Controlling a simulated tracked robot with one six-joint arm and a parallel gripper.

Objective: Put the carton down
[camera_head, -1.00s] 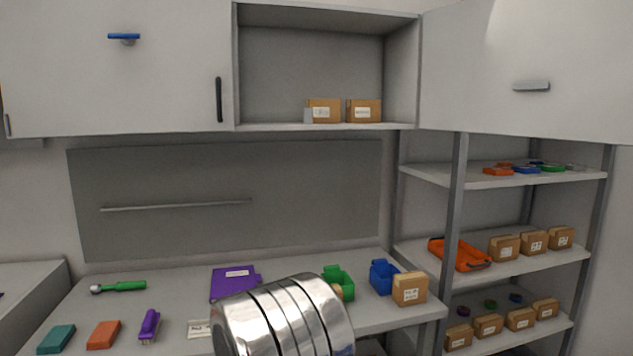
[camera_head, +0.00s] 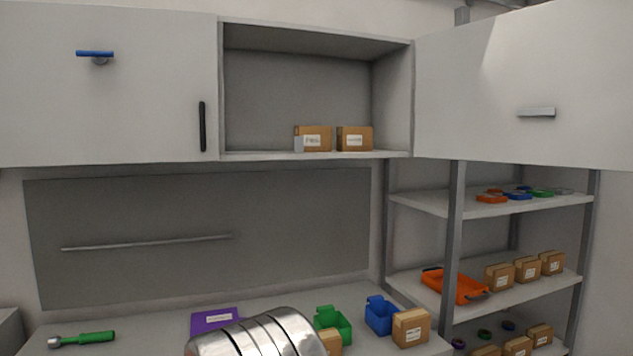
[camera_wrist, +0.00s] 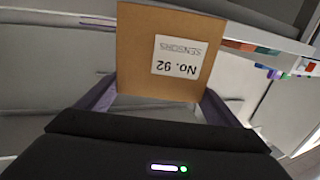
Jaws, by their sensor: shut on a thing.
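A brown carton (camera_wrist: 150,50) with a white label reading "No. 92 SENSORS" fills the upper middle of the wrist view, its lettering upside down there. My gripper (camera_wrist: 160,102) is shut on this carton, with one dark purple-grey finger at each side. In the head view, my metal arm covers the gripper. A small tan box part (camera_head: 331,341) shows just right of the arm, low over the bench, and looks like the held carton. Whether its underside touches anything is hidden.
The bench (camera_head: 165,325) carries a green bin (camera_head: 333,326), a blue bin (camera_head: 379,316), another carton (camera_head: 411,328), a purple item (camera_head: 215,319) and a green-handled tool (camera_head: 85,339). Two cartons (camera_head: 333,139) stand in the open wall cabinet (camera_head: 300,75). Shelving (camera_head: 510,291) stands at right.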

